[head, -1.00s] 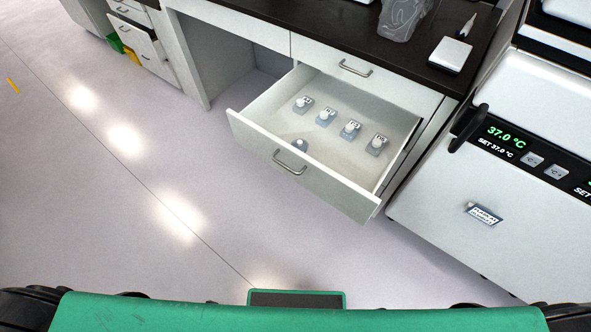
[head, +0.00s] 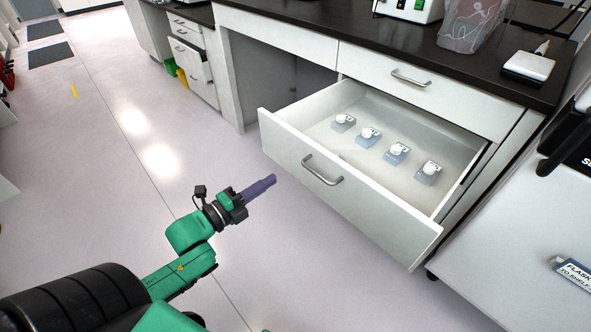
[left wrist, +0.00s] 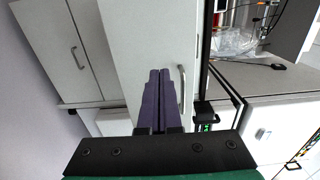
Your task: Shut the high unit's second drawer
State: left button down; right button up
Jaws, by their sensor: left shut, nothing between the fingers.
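The second drawer (head: 375,216) of the high unit is pulled well out, its white front facing me with a curved metal handle (head: 322,171). Several small white-capped bottles (head: 396,154) stand inside it. My left gripper (head: 273,180) is shut and empty, its purple fingers pointing at the drawer front from the left, apparently apart from it. In the left wrist view the shut fingers (left wrist: 159,72) show against a white panel with a metal handle (left wrist: 182,92) to their right; the gap there is hard to judge. My right gripper is out of view.
The top drawer (head: 430,92) above is shut under the dark worktop (head: 420,52). A white appliance (head: 500,235) stands close on the right. A low drawer unit (head: 192,65) stands at the back left.

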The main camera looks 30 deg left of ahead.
pick_arm(q)
jog(key=b+x, duration=0.1)
jog(key=x, duration=0.8)
jog(key=shift+w, duration=0.1)
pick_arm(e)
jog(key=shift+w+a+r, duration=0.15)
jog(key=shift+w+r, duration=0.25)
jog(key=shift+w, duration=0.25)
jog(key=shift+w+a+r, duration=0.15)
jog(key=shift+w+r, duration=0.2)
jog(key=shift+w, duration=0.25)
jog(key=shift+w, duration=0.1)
